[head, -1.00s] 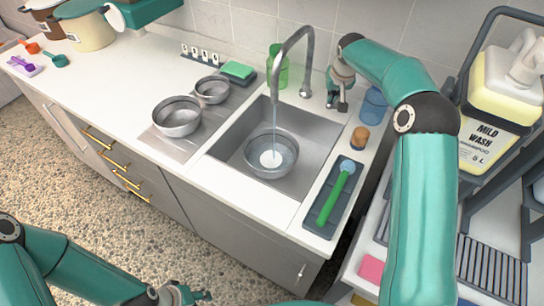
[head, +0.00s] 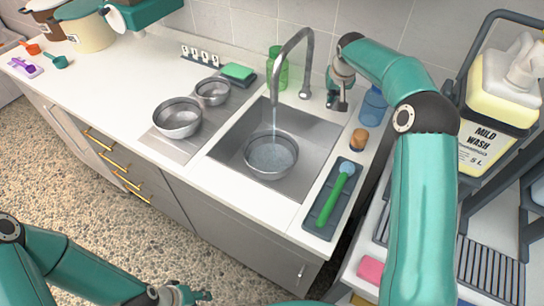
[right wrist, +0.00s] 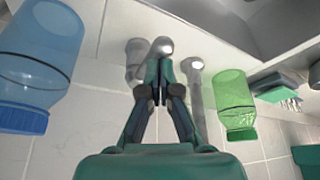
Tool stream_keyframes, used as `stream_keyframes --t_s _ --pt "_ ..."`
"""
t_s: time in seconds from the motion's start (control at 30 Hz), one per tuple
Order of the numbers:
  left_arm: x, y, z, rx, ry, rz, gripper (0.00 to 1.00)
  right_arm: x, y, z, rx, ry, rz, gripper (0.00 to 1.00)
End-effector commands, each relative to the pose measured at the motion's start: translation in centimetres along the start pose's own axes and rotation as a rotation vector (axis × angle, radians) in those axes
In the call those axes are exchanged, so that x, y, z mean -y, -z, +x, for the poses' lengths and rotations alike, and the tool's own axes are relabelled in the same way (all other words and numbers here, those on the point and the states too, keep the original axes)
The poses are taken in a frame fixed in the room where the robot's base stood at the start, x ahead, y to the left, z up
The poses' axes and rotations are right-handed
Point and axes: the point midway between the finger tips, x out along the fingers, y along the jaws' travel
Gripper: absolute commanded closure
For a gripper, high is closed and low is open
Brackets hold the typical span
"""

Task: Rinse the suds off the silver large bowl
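The silver large bowl (head: 271,170) sits upright in the sink (head: 311,130). Water from the curved tap (head: 291,48) runs into it. Its inside looks wet and clear, with no white suds patch visible. My right gripper (head: 338,106) is at the back right of the sink, beside the tap. In the right wrist view its fingers (right wrist: 159,72) come together just below a round silver knob (right wrist: 163,47), and they look shut with nothing between them. Whether they touch the knob is unclear. My left gripper (head: 183,296) is at the bottom edge, low before the cabinets, its fingers too small to judge.
Two silver bowls, a larger (head: 177,118) and a smaller (head: 212,91), stand on the drainer left of the sink. A green sponge (head: 238,72) lies behind them. A brush (head: 336,195) lies in a tray on the right.

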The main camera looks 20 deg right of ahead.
Motion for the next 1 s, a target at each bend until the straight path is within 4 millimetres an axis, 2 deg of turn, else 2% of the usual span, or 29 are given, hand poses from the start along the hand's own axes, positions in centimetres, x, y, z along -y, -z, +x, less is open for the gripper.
stream_keyframes --t_s 0.03,0.2,0.57,1.0 --pt "-0.4 0.0 -1.0 0.000 0.000 0.000 0.60 0.0 0.4 -1.1 0.001 0.000 0.000 1.00" --pt "-0.8 0.0 -2.2 -0.001 0.000 0.000 0.60 0.0 1.0 -2.5 0.001 0.000 0.000 1.00" --pt "-0.7 0.0 -2.0 0.000 0.000 0.000 0.60 0.1 1.1 -2.6 -0.001 0.001 0.000 1.00" --pt "-1.0 0.0 -2.8 0.000 0.000 0.000 0.60 1.0 1.1 -6.7 -0.002 0.001 -0.001 1.00"
